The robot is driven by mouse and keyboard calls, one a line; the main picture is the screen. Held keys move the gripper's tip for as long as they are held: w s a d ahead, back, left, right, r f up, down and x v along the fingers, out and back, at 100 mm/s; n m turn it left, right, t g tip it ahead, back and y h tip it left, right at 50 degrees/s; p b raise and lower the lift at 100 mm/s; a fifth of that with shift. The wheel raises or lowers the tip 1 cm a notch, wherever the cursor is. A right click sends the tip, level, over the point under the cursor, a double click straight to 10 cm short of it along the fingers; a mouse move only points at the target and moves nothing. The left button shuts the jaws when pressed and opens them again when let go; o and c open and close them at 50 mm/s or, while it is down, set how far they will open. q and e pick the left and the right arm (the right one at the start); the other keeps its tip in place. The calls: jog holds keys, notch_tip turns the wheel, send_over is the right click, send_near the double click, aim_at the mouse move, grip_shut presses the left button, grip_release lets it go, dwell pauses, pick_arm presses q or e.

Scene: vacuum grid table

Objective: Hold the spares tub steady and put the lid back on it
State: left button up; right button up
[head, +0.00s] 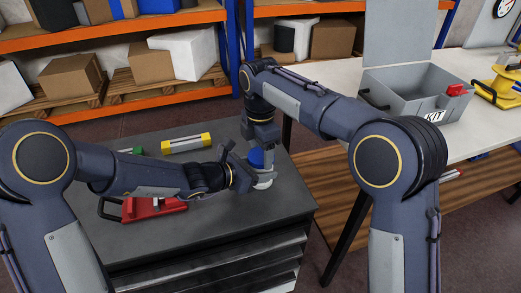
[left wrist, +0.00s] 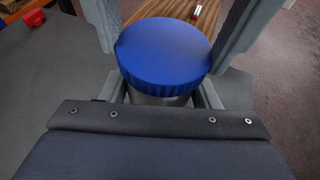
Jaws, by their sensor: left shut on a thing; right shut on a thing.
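The blue lid (head: 256,159) with a ribbed rim shows large in the left wrist view (left wrist: 163,50). It sits over the top of the spares tub (left wrist: 160,99), a grey metallic body of which only a strip shows under the rim. In the head view the tub is mostly hidden by my grippers. My left gripper (head: 262,179) is low at the cabinet top, its fingers shut on either side of the tub. My right gripper (head: 262,150) comes down from above and is shut on the lid. Whether the lid is fully seated cannot be told.
The tub is near the right edge of the grey drawer cabinet (head: 235,220). A yellow-and-grey cylinder (head: 187,143) and a red piece with a black handle (head: 150,207) lie on it. A grey KIT box (head: 405,100) stands open on the white table at right.

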jog(key=shift+f, duration=0.55)
pick_arm(q)
grip_shut()
pick_arm(e)
jog(key=o, duration=0.9)
jog(key=shift+r, duration=2.25)
jog(key=shift+c, duration=0.2)
